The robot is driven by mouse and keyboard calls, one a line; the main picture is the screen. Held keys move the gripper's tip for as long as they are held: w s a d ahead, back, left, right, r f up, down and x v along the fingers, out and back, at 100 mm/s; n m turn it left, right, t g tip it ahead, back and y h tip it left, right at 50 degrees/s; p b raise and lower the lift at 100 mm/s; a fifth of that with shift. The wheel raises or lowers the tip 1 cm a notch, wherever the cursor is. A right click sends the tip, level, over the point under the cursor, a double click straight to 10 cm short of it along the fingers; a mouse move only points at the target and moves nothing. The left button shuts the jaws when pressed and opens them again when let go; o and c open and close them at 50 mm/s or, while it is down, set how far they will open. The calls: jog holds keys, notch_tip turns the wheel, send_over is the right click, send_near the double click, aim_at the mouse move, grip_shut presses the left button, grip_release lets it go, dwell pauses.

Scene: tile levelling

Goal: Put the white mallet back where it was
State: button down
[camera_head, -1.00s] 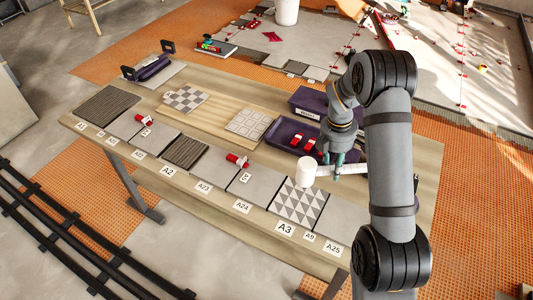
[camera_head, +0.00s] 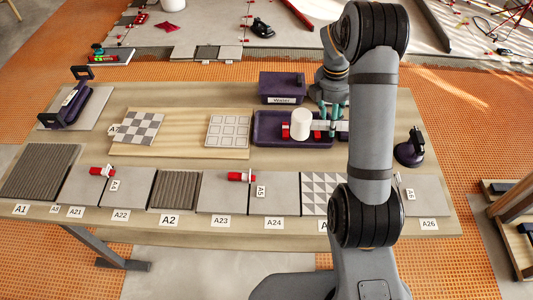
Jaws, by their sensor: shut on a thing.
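The white mallet (camera_head: 301,124) has a thick cylindrical head standing upright in the picture and a pale handle running right from it. My gripper (camera_head: 333,120) is shut on the handle, right of the head; the arm hides the handle's far end. The head appears over the dark purple tray (camera_head: 263,127) on the workbench. I cannot tell whether the mallet touches the tray or hangs above it. Red pieces in the tray show beside and partly behind the mallet.
A purple box labelled Water (camera_head: 282,85) stands behind the tray. A wooden board (camera_head: 185,148) with patterned tiles lies left. Labelled tiles line the bench's front edge, with red-and-white tools on them. A black suction cup (camera_head: 410,148) stands right of my arm.

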aim_at(292, 137)
jog(key=a+f, duration=0.2)
jog(key=a, duration=0.1)
jog(key=a+f, duration=0.2)
jog(key=a, duration=0.2)
jog(key=s+a+f+p, duration=0.1)
jog(key=a+f, duration=0.2)
jog(key=a, duration=0.1)
jog(key=shift+a, duration=0.1)
jog(key=shift+f, duration=1.95)
jog(key=c, duration=1.8)
grip_release()
jog(key=shift+f, duration=0.15)
jog(key=o, duration=0.3)
jog(key=shift+s, duration=0.1)
jog(key=shift+o, duration=0.6)
notch_tip(292, 137, up, 12)
jog(key=a, duration=0.1)
jog(key=shift+a, duration=0.15)
